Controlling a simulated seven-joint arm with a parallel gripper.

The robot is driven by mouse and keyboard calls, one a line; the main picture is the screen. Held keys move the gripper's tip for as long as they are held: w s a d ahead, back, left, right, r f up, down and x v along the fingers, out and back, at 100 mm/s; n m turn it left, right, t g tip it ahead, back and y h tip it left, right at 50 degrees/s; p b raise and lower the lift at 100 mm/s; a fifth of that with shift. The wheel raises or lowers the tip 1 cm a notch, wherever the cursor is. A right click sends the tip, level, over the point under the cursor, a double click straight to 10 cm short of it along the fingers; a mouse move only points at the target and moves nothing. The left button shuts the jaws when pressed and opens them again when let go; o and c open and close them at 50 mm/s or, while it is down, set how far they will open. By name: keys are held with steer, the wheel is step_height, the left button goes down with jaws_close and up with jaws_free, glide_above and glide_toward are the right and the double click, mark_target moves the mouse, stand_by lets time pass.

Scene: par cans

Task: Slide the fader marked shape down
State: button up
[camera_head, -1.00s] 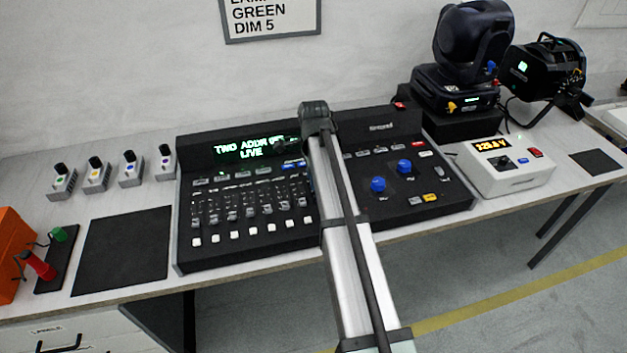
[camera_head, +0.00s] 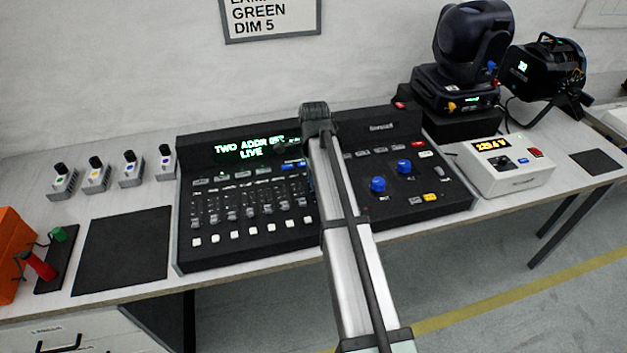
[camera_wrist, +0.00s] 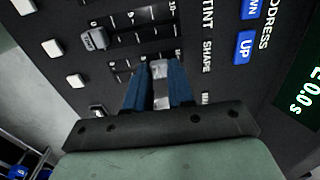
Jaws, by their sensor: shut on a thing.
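In the wrist view the fader marked SHAPE has a pale grey cap (camera_wrist: 160,69), between my blue fingertips. My gripper (camera_wrist: 160,76) is shut on this cap. The cap sits between the 5 and the 10 of its printed scale. The label SHAPE (camera_wrist: 207,56) is at the right end of its slot. In the head view the lighting console (camera_head: 185,250) stands on the table, and my arm reaches over its middle. My gripper and the SHAPE cap are hidden there behind my arm.
The TINT fader cap (camera_wrist: 94,39) stands close above in the wrist view, near its 0. White buttons (camera_wrist: 76,81) lie left of the slots, blue UP button (camera_wrist: 243,46) right. Blue knobs (camera_head: 378,184) are right of my arm in the head view.

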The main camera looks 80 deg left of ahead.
steer(key=shift+d, duration=2.75)
steer(key=shift+o, duration=1.8)
steer(key=shift+r, duration=0.1)
steer(key=shift+r, duration=2.9)
